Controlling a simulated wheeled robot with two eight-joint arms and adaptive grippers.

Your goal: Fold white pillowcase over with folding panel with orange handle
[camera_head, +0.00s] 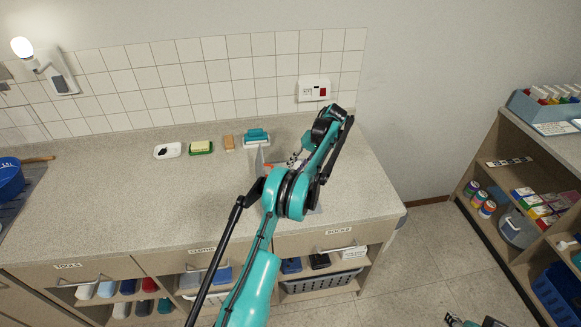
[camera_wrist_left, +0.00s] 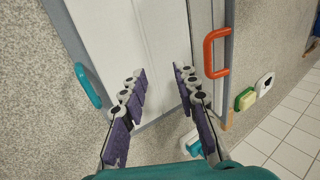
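The white pillowcase (camera_wrist_left: 125,40) lies flat on the grey-edged folding board in the left wrist view; in the head view my arm hides most of it. The orange handle (camera_wrist_left: 212,55) stands up at the board's right edge, and a teal handle (camera_wrist_left: 88,86) is at its left edge. In the head view, the orange handle (camera_head: 268,165) shows just left of my arm. My left gripper (camera_wrist_left: 160,80) is open and empty above the board, between the two handles and touching neither. My right gripper (camera_head: 470,321) is only partly in view at the bottom edge; its opening is unclear.
A teal-topped brush-like item (camera_head: 257,137), a yellow sponge (camera_head: 201,146) and a white dish (camera_head: 167,151) stand along the tiled wall. Drawers and cubbies are below; a shelf unit (camera_head: 503,145) stands right.

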